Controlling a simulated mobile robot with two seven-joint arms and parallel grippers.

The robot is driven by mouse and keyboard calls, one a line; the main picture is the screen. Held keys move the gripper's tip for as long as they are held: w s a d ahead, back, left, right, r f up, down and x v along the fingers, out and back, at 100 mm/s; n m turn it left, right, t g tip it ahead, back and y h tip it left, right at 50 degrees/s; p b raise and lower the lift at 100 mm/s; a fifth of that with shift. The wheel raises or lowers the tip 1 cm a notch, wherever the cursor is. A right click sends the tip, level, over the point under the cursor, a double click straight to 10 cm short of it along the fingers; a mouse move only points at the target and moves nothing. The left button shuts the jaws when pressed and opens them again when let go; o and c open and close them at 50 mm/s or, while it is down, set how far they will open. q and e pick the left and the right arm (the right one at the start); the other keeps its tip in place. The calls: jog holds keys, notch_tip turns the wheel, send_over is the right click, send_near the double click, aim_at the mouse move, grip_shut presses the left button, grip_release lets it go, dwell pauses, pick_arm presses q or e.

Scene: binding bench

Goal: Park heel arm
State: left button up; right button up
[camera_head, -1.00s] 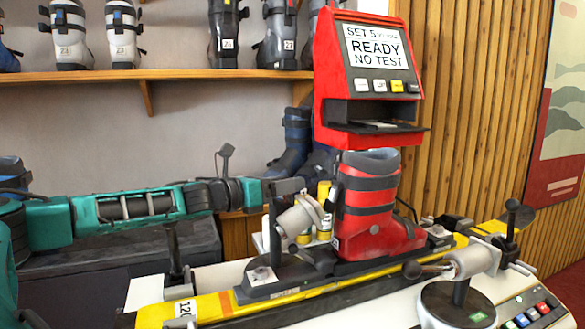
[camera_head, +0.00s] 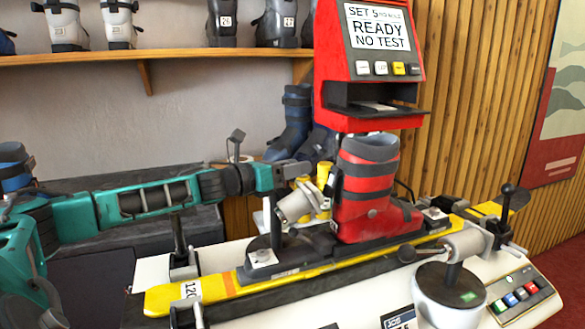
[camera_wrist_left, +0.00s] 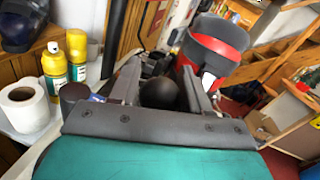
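The red ski boot (camera_head: 366,192) stands upright on the yellow ski (camera_head: 222,299), toe to the right. The heel arm, with its pale grey cylinder (camera_head: 294,204), is at the boot's left, heel side. My left gripper (camera_head: 288,175) is at the upper end of this arm, close to the boot. In the left wrist view the black ball knob (camera_wrist_left: 158,93) sits between the fingers of my left gripper (camera_wrist_left: 160,75) and nearly fills the gap; they appear shut on it. The gripper hides the knob in the head view. My right gripper is not in view.
A second arm with a pale cylinder (camera_head: 465,245) and black knob (camera_head: 408,253) is at the toe side. The red display unit (camera_head: 370,60) reads READY NO TEST. Yellow bottles (camera_wrist_left: 77,52) and a white roll (camera_wrist_left: 25,105) stand near the gripper. A button panel (camera_head: 522,293) is front right.

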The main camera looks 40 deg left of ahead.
pick_arm(q)
grip_shut()
dwell(0.3)
jog(key=shift+s+a+r+m+g+h+p, duration=0.2)
jog(key=shift+s+m+g+h+p, duration=0.1)
jog(key=shift+m+h+p, duration=0.3)
jog(key=shift+s+a+h, duration=0.1)
jog(key=shift+s+h, duration=0.05)
jog(key=shift+h, duration=0.45)
jog(key=shift+s+a+f+m+g+h, duration=0.1)
jog(key=shift+s+m+g+h, duration=0.15)
jog(key=shift+m+g+h, duration=0.15)
jog(key=shift+s+a+f+m+g+h, duration=0.1)
jog(key=shift+s+m+g+h, duration=0.2)
jog(key=shift+m+h, duration=0.2)
jog(key=shift+o, duration=1.9)
grip_release()
jog(key=shift+r, duration=0.1)
